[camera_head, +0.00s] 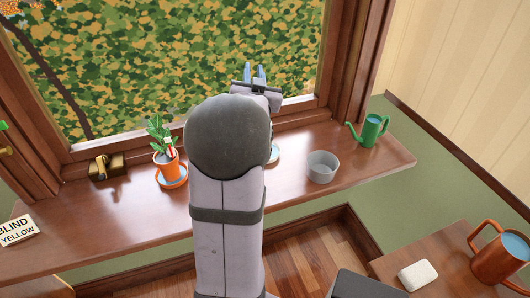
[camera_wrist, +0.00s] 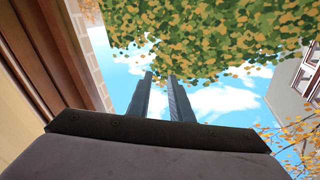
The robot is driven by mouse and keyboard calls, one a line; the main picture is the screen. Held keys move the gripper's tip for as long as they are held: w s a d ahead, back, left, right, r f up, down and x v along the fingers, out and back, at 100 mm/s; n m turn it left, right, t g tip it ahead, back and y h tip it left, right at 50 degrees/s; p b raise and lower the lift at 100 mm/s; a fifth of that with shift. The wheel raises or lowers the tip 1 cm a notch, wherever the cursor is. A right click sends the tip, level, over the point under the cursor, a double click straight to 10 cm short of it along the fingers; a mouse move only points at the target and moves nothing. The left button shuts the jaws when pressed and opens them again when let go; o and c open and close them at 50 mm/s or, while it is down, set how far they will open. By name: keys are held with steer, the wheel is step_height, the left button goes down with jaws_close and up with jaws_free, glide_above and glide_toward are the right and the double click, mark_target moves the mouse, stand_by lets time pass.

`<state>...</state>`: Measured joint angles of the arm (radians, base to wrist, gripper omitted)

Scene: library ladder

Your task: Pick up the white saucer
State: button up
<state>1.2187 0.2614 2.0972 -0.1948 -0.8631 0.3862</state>
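A pale saucer (camera_head: 275,153), which seems to be the white saucer, lies on the wooden windowsill in the head view. Most of it is hidden behind my arm; only a part of its right edge shows. Whether anything stands on it cannot be seen. My gripper (camera_head: 254,70) is raised in front of the window, above and beyond the sill, with its fingers pointing up. In the wrist view my gripper (camera_wrist: 160,75) has two parallel fingers with a gap between them and nothing held. The saucer is not in the wrist view.
An orange mug (camera_head: 498,258) and soap-like block (camera_head: 418,275) are lower right.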

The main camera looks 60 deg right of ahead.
steer(key=s+d+g+h, duration=0.1)
steer(key=s+d, duration=0.2)
steer(key=s, duration=0.2)
steer(key=g+y+b, duration=0.3)
steer(key=y+b, duration=0.2)
steer(key=b, duration=0.1)
glide_toward(277, 147)
steer(key=shift+p+x, duration=0.65)
steer(key=shift+x, duration=2.95)
steer(key=shift+s, duration=0.1)
jaws_close()
